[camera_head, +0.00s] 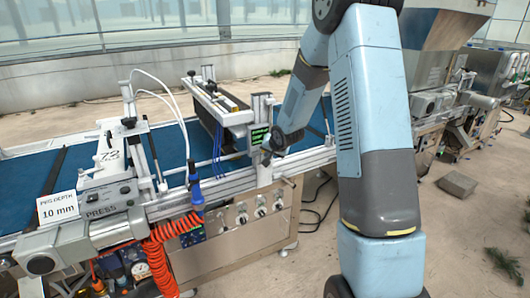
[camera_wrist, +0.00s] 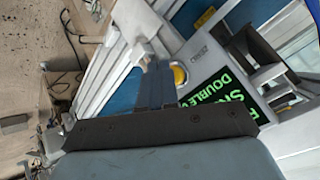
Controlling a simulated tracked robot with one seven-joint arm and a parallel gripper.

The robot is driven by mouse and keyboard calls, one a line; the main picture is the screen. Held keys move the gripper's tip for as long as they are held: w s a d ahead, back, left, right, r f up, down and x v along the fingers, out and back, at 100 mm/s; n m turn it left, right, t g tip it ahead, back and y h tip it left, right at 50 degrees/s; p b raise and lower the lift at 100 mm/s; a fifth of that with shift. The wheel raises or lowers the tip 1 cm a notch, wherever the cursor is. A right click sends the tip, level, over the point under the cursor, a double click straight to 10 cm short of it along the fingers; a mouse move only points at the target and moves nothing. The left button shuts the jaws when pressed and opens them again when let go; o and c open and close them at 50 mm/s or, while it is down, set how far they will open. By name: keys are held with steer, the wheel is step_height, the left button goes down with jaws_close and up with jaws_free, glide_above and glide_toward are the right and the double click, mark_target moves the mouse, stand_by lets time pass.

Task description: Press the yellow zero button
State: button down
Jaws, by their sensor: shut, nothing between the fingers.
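The yellow button (camera_wrist: 180,75) shows in the wrist view as a round yellow cap on a grey panel, beside a dark display (camera_wrist: 232,90) with green text. The display also shows in the head view (camera_head: 259,135), on the unit over the blue belt. My gripper (camera_wrist: 158,68) is shut and empty. Its fingertips are just left of the button in the wrist view and cover part of the button's edge or surround. I cannot tell whether they touch it. In the head view my gripper (camera_head: 270,146) is right by the display, and the button is hidden there.
The blue conveyor belt (camera_head: 42,178) runs between metal rails. A press unit with a "10 mm" sign (camera_head: 58,207) stands at left, with a coiled orange hose (camera_head: 160,262) below. A brown block (camera_head: 457,183) lies on the floor at right.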

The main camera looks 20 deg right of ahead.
steer(key=shift+w+a, duration=0.1)
steer(key=shift+w, duration=0.4)
stand_by(0.8)
steer(key=shift+s, duration=0.15)
stand_by(0.3)
steer(key=shift+s+d, duration=0.25)
steer(key=shift+s, duration=0.5)
steer(key=shift+s+d, duration=0.2)
steer(key=shift+s, duration=0.6)
steer(key=shift+s+d, duration=0.2)
steer(key=shift+s, duration=0.65)
steer(key=shift+s+d, duration=0.2)
steer(key=shift+s, duration=0.6)
steer(key=shift+r, duration=0.1)
